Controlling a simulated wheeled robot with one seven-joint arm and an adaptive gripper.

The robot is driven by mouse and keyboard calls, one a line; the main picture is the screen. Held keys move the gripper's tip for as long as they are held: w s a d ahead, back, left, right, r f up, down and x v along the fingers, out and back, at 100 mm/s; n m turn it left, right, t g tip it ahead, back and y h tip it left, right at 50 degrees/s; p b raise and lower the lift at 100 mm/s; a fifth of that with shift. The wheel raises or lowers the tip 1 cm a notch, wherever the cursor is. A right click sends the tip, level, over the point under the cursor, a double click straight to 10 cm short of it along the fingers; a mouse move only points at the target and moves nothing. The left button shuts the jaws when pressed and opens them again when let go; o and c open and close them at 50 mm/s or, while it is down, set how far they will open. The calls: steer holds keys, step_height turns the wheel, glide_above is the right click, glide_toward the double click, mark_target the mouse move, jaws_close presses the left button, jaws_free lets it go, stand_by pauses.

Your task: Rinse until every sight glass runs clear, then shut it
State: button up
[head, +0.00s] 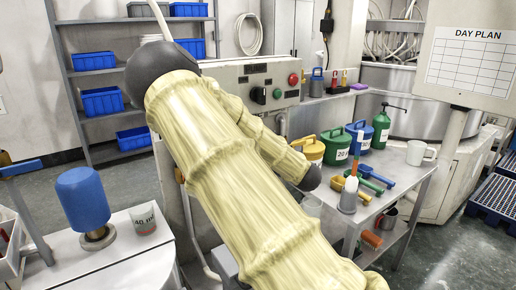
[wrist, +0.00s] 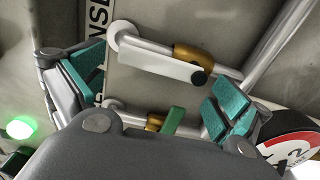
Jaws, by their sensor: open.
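In the wrist view my gripper (wrist: 160,84) is open, its teal pads apart and nothing between them touching both. Beyond it, a pipe with a brass fitting (wrist: 192,58) and a white flat bar (wrist: 155,64) runs across a grey panel. Lower down, a second brass fitting (wrist: 155,120) has a green handle (wrist: 173,122), partly hidden by my gripper body. A vertical label (wrist: 98,14) ending in "NSE" is on the panel. I cannot pick out a sight glass or tell whether any runs clear. In the head view my arm hides the work spot.
A green lamp (wrist: 20,128) glows at left in the wrist view; a round dial (wrist: 290,145) is at lower right. In the head view, a bench (head: 412,178) holds cans, bottles and brushes. A control box (head: 260,85) stands behind my arm.

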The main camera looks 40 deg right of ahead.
steer(key=s, duration=0.9)
steer(key=shift+s+a, duration=0.35)
steer(key=shift+a, duration=0.05)
stand_by(6.7)
